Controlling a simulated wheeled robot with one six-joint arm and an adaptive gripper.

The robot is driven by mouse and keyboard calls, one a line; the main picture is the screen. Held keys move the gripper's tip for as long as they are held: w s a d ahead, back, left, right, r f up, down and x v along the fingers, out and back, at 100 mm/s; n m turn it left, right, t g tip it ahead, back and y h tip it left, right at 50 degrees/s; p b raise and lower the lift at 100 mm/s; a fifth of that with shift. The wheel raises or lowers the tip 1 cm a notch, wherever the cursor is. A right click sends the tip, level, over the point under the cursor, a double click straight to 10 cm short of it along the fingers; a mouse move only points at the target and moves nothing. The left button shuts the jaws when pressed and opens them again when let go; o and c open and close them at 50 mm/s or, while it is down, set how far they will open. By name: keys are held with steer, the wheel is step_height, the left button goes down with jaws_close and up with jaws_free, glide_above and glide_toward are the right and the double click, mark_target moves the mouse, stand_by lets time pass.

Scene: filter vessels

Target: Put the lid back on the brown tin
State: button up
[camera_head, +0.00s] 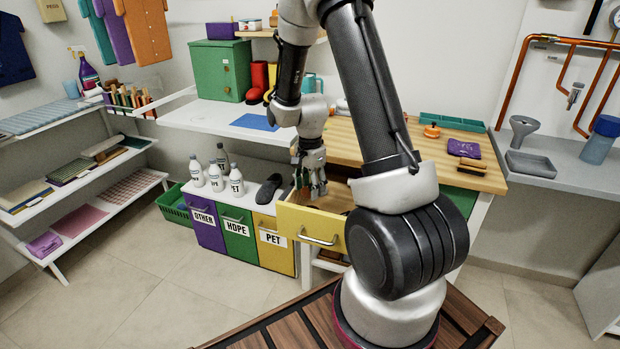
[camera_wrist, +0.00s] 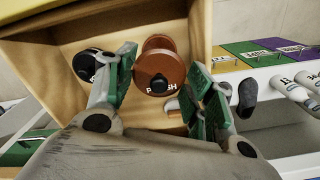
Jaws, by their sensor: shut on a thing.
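In the wrist view a brown round lid (camera_wrist: 147,72) with a black knob and white lettering sits between the green-padded fingers of my gripper (camera_wrist: 165,88). My gripper is shut on the lid. Another brown round part, seemingly the brown tin (camera_wrist: 158,43), shows just beyond the lid, mostly hidden by it. I cannot tell whether they touch. Both appear over the inside of an open wooden drawer (camera_wrist: 200,25). In the head view my gripper (camera_head: 312,180) points down at the open yellow-fronted drawer (camera_head: 290,218); lid and tin cannot be made out there.
A dark round tin (camera_wrist: 82,66) lies in the drawer by the left finger. A small white and brown item (camera_wrist: 173,104) lies near the right finger. The drawer walls are close around. Bottles (camera_head: 215,176) and a dark shoe (camera_head: 268,189) stand on the bins left of the drawer.

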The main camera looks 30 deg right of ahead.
steer(key=shift+f, duration=3.35)
steer(key=shift+f, duration=0.15)
steer(key=o, duration=0.9)
steer(key=shift+w, duration=0.1)
steer(key=shift+w, duration=0.1)
steer(key=shift+c, duration=1)
